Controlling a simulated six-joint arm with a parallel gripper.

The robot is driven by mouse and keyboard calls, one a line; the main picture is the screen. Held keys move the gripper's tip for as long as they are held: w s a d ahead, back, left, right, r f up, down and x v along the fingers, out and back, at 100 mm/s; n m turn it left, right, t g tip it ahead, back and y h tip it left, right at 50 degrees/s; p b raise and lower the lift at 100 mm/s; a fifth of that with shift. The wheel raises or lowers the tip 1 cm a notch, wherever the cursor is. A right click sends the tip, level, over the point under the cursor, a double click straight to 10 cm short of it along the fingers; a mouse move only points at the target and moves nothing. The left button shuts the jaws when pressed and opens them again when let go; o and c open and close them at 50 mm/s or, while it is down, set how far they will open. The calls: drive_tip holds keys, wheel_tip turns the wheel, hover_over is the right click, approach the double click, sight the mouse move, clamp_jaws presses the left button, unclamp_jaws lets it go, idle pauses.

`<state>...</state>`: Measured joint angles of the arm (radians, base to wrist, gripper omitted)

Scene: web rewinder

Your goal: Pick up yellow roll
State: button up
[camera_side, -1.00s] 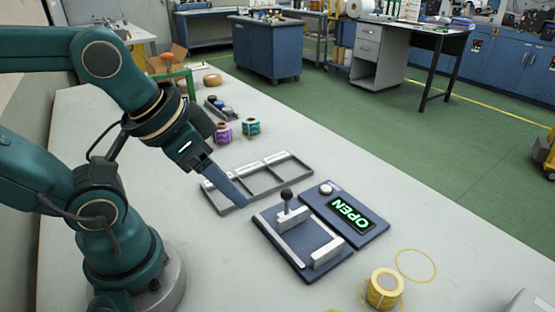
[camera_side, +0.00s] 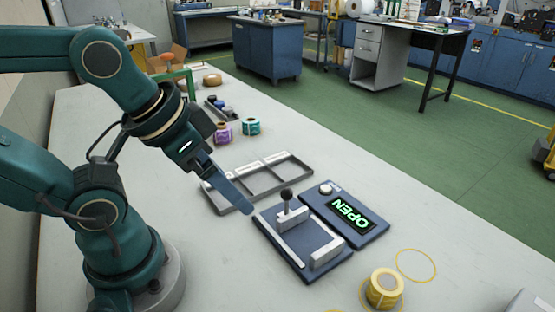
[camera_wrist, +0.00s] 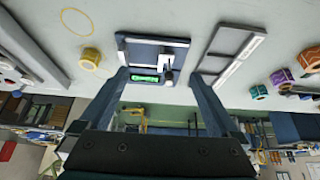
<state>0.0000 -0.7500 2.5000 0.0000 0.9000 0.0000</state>
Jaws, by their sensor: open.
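The yellow roll (camera_side: 385,289) stands on the table at the lower right of the side view, partly over a thin yellow ring line. In the wrist view the yellow roll (camera_wrist: 91,58) is at the upper left, outside the fingers. My gripper (camera_side: 249,210) is over the near left edge of the blue lever fixture (camera_side: 283,248), well to the left of the roll. In the wrist view my gripper (camera_wrist: 158,78) has its two fingers wide apart with nothing held between them.
A grey sectioned tray (camera_side: 237,205) lies behind. Purple (camera_side: 222,134) and teal (camera_side: 251,127) rolls stand farther back. Another thin yellow ring (camera_side: 435,272) marks the table.

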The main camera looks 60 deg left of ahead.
drive_tip(key=n+g+h, duration=0.9)
drive_tip(key=n, duration=0.1)
approach(395, 301)
drive_tip(key=s+r, duration=0.2)
drive_tip(key=s, duration=0.3)
drive_tip(key=w+d+f+n+h, duration=0.1)
drive_tip(key=f, duration=0.1)
drive_tip(key=w+f+n+h, duration=0.1)
drive_tip(key=f+n, duration=0.1)
drive_tip(key=w+d+f+n+h, duration=0.1)
drive_tip(key=f, duration=0.1)
drive_tip(key=shift+w+d+f+n+h, duration=0.2)
drive_tip(key=shift+w+d+n+h, duration=0.1)
drive_tip(key=shift+n+h, duration=0.1)
drive_tip(key=shift+x, duration=2.65)
drive_tip(key=c, duration=1.5)
